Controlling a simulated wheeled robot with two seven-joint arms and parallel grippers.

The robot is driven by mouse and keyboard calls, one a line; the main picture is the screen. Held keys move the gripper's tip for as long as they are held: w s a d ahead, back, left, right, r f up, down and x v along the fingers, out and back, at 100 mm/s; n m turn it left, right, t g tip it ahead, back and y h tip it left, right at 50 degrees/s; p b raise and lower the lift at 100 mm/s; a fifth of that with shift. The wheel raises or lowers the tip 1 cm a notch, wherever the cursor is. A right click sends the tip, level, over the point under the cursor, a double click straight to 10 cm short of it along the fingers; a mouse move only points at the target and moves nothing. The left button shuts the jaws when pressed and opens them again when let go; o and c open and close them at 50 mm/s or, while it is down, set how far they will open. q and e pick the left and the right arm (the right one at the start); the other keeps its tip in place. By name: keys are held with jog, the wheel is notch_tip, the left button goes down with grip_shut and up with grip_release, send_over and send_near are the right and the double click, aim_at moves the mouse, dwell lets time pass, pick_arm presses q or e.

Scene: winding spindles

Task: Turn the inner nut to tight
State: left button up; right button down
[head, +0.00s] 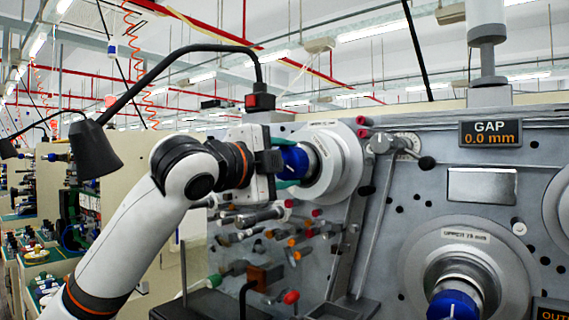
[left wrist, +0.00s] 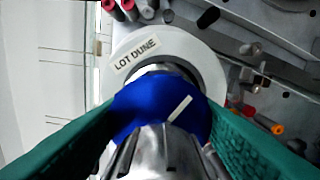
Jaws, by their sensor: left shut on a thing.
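A blue nut (head: 295,160) sits on the spindle at the upper left of the machine panel, in front of a pale round flange (head: 345,160). In the left wrist view the blue nut (left wrist: 145,103) carries a white mark line pointing up and right. The flange there (left wrist: 207,62) reads "LOT DUNE". My left gripper (left wrist: 163,110) has its green fingers on both sides of the nut, shut on it. My right gripper is not in view. The gap display (head: 490,133) reads 0.0 mm.
A second blue nut (head: 453,305) sits on a lower spindle with a labelled flange (head: 418,262). Several coloured-tip rods (head: 290,240) stick out below the held nut. A sign "OUT" (head: 553,313) is cut off.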

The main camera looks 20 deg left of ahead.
pick_arm(q)
jog(key=o, duration=1)
jog(key=shift+s, duration=0.1)
jog(key=shift+s+a+f+b, duration=0.1)
jog(key=shift+s+f+b, duration=0.05)
jog(key=shift+s+b, duration=0.2)
jog(key=b+v, duration=0.5)
jog(key=v, duration=0.6)
jog(key=shift+s, duration=0.15)
